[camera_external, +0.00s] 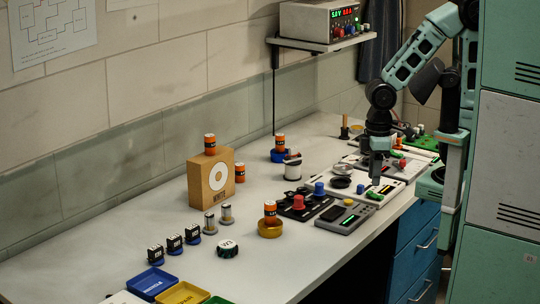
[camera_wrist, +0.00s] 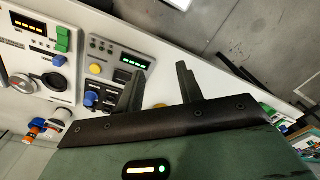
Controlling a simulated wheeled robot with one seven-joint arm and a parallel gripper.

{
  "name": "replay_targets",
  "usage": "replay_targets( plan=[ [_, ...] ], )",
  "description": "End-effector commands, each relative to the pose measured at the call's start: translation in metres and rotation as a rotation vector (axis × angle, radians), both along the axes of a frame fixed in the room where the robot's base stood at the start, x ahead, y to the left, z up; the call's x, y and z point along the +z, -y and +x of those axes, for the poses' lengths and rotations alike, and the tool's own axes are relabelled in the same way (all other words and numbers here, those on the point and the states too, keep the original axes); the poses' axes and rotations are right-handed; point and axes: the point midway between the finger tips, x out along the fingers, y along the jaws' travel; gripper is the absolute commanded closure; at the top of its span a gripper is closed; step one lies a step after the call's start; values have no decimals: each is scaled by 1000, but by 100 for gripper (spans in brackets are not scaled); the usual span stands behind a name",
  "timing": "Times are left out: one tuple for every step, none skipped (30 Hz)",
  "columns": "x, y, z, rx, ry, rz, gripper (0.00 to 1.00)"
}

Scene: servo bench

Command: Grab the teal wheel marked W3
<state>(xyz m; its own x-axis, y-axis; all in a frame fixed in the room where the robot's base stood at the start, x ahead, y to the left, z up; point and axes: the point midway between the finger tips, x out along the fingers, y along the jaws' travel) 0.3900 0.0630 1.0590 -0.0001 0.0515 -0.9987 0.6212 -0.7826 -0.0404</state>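A dark teal wheel (camera_external: 228,248) with a white top and a small dark mark lies flat on the bench's front part in the external view. The mark is too small to read surely. My gripper (camera_external: 376,180) hangs far to the right of and behind the wheel, above the panels near the bench's right edge. In the wrist view my gripper (camera_wrist: 161,72) has its two dark fingers spread apart with nothing held between them. The wheel does not show in the wrist view.
Three dark servos (camera_external: 174,244) stand left of the wheel. An orange battery cell (camera_external: 270,211) stands in a yellow ring (camera_external: 270,229) to its right. Blue (camera_external: 152,283) and yellow (camera_external: 184,294) trays lie in front. Panels with knobs fill the right side.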

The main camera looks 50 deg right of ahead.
Motion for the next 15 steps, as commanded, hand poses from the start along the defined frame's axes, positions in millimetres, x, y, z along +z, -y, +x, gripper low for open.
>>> replay_targets(
  plan=[
    [0, 0, 0, 0, 0, 0, 50],
    [0, 0, 0, 0, 0, 0, 42],
    [0, 0, 0, 0, 0, 0, 31],
    [0, 0, 0, 0, 0, 0, 24],
    [0, 0, 0, 0, 0, 0, 24],
    [0, 0, 0, 0, 0, 0, 24],
    [0, 0, 0, 0, 0, 0, 24],
    [0, 0, 0, 0, 0, 0, 24],
    [0, 0, 0, 0, 0, 0, 24],
    [0, 0, 0, 0, 0, 0, 24],
    [0, 0, 0, 0, 0, 0, 24],
    [0, 0, 0, -3, 0, 1, 24],
    [-1, -2, 1, -11, 1, 3, 24],
    [-3, -4, 3, -24, 1, 7, 24],
    [-6, -8, 7, -53, 4, 18, 24]
  ],
)
